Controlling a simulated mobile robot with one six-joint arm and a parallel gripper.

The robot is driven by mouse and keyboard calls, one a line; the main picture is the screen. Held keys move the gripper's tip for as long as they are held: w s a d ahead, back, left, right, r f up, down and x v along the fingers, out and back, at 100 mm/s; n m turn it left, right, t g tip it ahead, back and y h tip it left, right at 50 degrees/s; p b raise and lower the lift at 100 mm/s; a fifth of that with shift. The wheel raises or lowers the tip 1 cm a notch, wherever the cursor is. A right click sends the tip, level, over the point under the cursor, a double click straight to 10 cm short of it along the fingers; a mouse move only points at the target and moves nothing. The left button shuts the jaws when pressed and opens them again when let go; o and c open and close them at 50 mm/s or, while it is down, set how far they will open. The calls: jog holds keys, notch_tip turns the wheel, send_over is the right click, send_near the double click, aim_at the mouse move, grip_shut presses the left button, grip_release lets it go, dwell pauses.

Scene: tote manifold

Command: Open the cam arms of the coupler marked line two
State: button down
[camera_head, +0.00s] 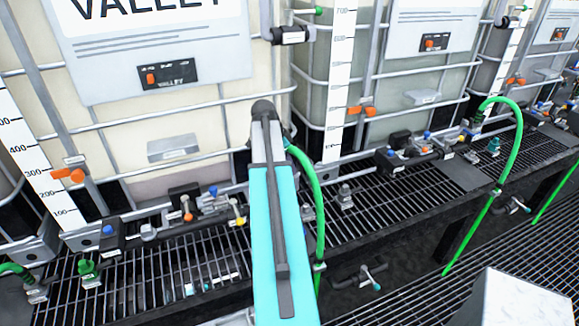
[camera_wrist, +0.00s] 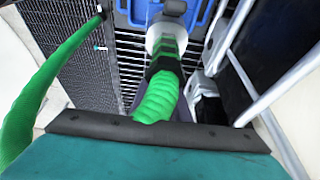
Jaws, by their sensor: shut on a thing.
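My turquoise arm rises through the middle of the head view and hides most of my gripper (camera_head: 266,125). In the wrist view, my gripper (camera_wrist: 158,132) shows as a teal plate with a dark edge. It is shut on a ribbed green hose end (camera_wrist: 155,98), with a dark collar and a pale ring beyond it. In the head view a green hose (camera_head: 313,185) hangs just right of the arm. A silver coupler (camera_head: 345,196) and a green coupler (camera_head: 88,271) stand on the grating. No line two marking is readable, and cam arm positions are too small to tell.
White caged totes stand behind, one with a VALLEY label (camera_head: 168,72). Valve clusters with blue, orange and yellow knobs (camera_head: 213,200) line the grating (camera_head: 385,215). Another green hose (camera_head: 515,125) arches at right. A pale block (camera_head: 515,300) sits at lower right.

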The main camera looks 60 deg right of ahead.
jog(key=shift+s+d+f+t+y+p, duration=0.15)
jog(key=shift+s+d+f+t+y, duration=0.35)
jog(key=shift+t+y, duration=0.9)
jog(key=shift+s+d+f+t+y+p, duration=0.2)
jog(key=shift+d+f+t+y, duration=0.5)
jog(key=shift+y, duration=1.1)
jog(key=shift+s+d+f+t+y+p, duration=0.1)
jog(key=shift+s+d+f+t+y, duration=0.45)
jog(key=shift+t+y, duration=0.9)
jog(key=shift+w+a+f+y, duration=0.15)
jog(key=shift+w+a+y, duration=0.05)
jog(key=shift+a+y, duration=0.05)
jog(key=c, duration=1.7)
grip_release()
